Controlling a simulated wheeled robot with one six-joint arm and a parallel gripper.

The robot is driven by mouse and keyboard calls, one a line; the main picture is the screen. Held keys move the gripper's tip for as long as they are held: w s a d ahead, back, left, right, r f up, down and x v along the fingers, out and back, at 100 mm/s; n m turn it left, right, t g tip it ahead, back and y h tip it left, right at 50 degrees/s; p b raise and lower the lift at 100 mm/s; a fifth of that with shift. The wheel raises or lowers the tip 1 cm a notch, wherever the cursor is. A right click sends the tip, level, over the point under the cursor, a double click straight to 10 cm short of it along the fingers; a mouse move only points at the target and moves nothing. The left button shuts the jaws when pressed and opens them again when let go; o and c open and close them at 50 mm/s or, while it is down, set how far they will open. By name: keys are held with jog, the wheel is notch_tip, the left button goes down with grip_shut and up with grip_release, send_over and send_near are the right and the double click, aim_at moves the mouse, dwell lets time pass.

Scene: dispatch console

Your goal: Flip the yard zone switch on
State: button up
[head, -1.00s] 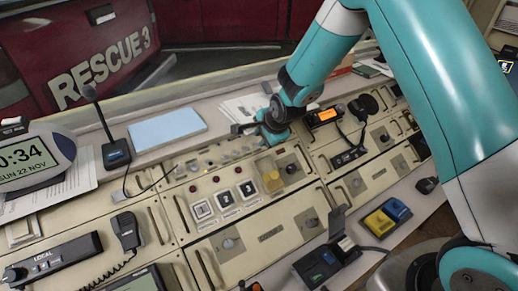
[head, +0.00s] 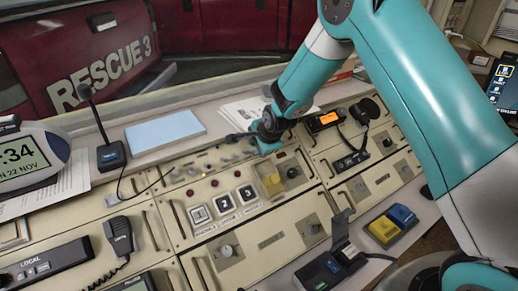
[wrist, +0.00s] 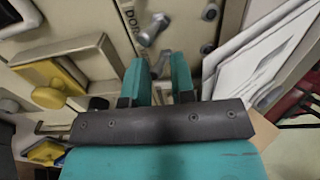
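A row of small metal toggle switches (head: 206,167) runs along the top of the beige console panel, with small labels too blurred to read, so I cannot tell which is the yard zone switch. My gripper (head: 236,138) is over the right end of this row and hides part of it. In the wrist view my gripper (wrist: 158,66) has its two teal fingers parted, with a gap between them. A metal toggle lever (wrist: 152,30) lies just beyond the fingertips, near a label reading "DOR". Another metal piece shows in the gap; I cannot tell whether the fingers touch it.
A yellow guarded switch (head: 271,183) sits below right of my gripper. Three square push buttons (head: 223,203) lie below the toggles. A desk microphone (head: 109,155) stands at the left. White papers (head: 243,111) lie on the ledge behind my gripper.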

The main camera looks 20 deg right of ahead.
jog(key=shift+w+a+r, duration=0.15)
jog(key=shift+w+r, duration=0.3)
jog(key=shift+w, duration=0.15)
jog(key=shift+r, duration=0.1)
jog(key=p+v, duration=0.3)
jog(key=v, duration=0.2)
jog(key=shift+s+r, duration=0.25)
jog(key=shift+s, duration=0.1)
